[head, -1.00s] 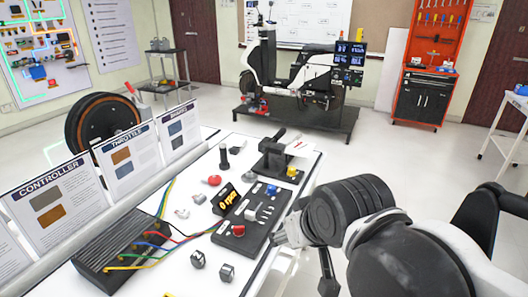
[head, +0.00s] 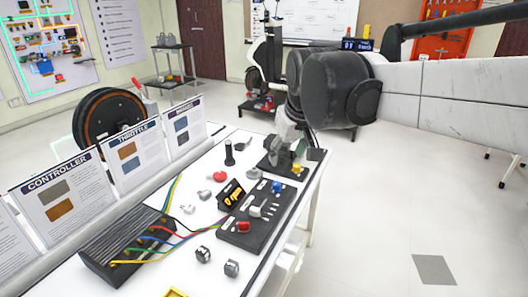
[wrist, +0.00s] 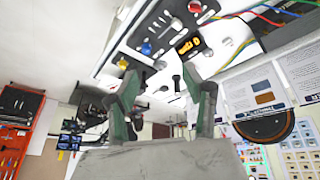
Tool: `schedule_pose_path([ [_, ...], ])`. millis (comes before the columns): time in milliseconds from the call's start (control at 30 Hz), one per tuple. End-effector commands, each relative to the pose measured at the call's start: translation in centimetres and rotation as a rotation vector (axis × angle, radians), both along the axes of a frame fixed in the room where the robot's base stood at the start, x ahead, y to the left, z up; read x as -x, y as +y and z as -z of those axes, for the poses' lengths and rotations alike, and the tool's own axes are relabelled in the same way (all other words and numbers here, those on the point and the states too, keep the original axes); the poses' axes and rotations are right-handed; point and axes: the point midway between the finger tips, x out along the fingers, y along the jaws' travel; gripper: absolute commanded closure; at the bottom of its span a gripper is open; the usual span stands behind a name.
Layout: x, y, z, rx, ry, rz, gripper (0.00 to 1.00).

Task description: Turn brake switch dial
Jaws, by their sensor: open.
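Small knobs stand on the dark panels at the table's right edge: a yellow knob (head: 297,168) at the far panel, a blue knob (head: 277,187) and a red knob (head: 243,227) nearer. I cannot tell for sure which one is the brake switch dial. My gripper (head: 284,150) is over the far panel, close to the yellow knob, and hides much of the brake lever mount. In the wrist view, my gripper (wrist: 163,74) is open with nothing held. The yellow knob (wrist: 122,64) shows there just beyond the left finger's tip, outside the gap.
A lit yellow display (head: 231,196) sits beside the near panel (head: 245,238). Coloured cables run to a black controller box (head: 120,245). Sign boards (head: 130,155) line the table's left edge.

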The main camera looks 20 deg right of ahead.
Motion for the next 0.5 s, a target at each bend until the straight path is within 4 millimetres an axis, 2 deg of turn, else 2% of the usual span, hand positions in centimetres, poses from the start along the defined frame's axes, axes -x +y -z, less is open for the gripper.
schedule_pose_path([
  [33, -1.6, -0.5, -0.4, 0.004, 0.014, -0.003, 0.55],
  [233, -7.2, -2.6, -1.1, 0.018, 0.074, -0.023, 0.55],
  [500, -14.5, -5.8, -0.5, 0.031, 0.154, -0.054, 0.55],
])
